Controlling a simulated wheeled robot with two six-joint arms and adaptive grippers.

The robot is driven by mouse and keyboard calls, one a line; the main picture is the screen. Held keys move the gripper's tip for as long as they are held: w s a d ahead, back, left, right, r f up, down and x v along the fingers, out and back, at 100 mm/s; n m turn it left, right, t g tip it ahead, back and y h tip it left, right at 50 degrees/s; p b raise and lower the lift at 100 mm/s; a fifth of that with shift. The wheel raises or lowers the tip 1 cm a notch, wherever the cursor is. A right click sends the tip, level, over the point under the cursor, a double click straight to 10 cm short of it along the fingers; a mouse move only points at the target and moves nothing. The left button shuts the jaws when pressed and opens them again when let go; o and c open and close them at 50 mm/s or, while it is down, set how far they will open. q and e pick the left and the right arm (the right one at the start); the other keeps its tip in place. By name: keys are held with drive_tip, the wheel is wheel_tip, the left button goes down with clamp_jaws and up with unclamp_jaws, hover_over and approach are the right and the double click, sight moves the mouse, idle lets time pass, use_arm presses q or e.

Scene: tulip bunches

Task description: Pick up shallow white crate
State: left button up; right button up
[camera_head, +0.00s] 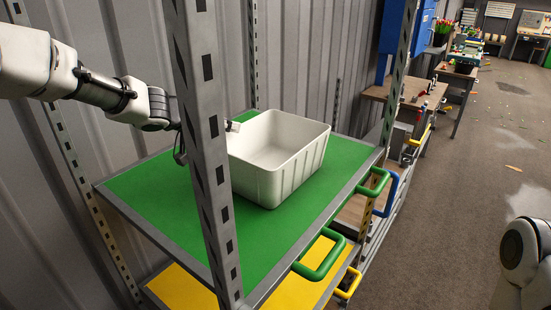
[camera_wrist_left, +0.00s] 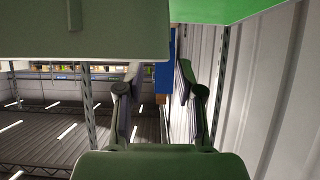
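The shallow white crate (camera_head: 290,172) stands upright on the green shelf (camera_head: 150,200) and looks empty. My left gripper (camera_head: 232,126) reaches in from the left behind the front shelf post, which hides part of it. Its tip shows near the crate's far left rim. In the left wrist view the gripper (camera_wrist_left: 160,80) has its two fingers apart with nothing clearly between them. A pale wall, seemingly the crate (camera_wrist_left: 110,30), fills the top left of that view, close to the left finger. I cannot tell whether they touch. My right gripper is out of view.
A perforated metal post (camera_head: 205,140) stands in front of the shelf's left part. Green handles (camera_head: 322,258) line the shelf's right edge. A yellow shelf (camera_head: 185,288) lies below. Workbenches (camera_head: 408,92) stand beyond, and open floor (camera_head: 470,180) lies to the right.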

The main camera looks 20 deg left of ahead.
sight(241, 130)
use_arm(q)
drive_tip(key=shift+w+d+f, duration=0.25)
drive_tip(key=shift+w+f, duration=0.05)
drive_tip(key=shift+w, duration=0.1)
drive_tip(key=x, duration=0.5)
drive_tip(key=shift+w+a+f, duration=0.15)
drive_tip(key=shift+s+r, duration=0.2)
drive_tip(key=shift+s, duration=0.15)
clamp_jaws()
drive_tip(key=shift+w, duration=0.1)
